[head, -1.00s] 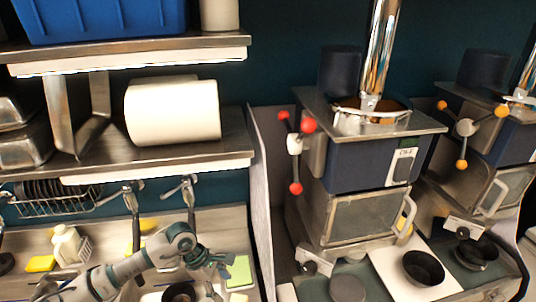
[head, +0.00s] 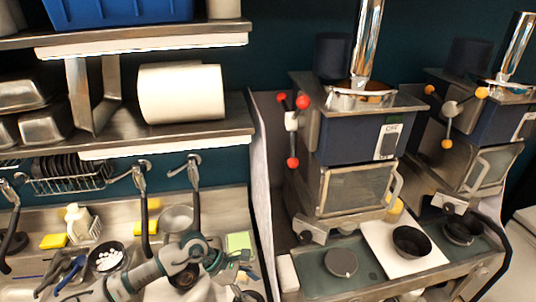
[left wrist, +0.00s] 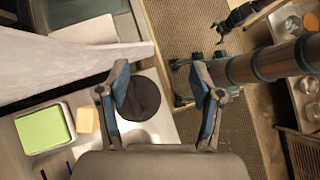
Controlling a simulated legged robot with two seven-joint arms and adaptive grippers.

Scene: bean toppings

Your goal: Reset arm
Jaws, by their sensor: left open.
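My left arm (head: 160,265) reaches in from the lower left of the head view, over the sink counter. Its gripper (head: 238,266) is near the green pad at the counter's right end, and its fingers are small and hard to make out there. In the left wrist view the two fingers of my left gripper (left wrist: 162,78) stand well apart with nothing between them. A dark round disc (left wrist: 140,97) lies below, beside the left finger.
A green pad (head: 239,241) lies on the counter. A dark bowl with white pieces (head: 107,258) and blue-handled tools (head: 66,268) are at left. Taps (head: 194,190) rise behind. A partition (head: 262,200) separates the machines (head: 357,190). A black bowl (head: 411,241) stands before them.

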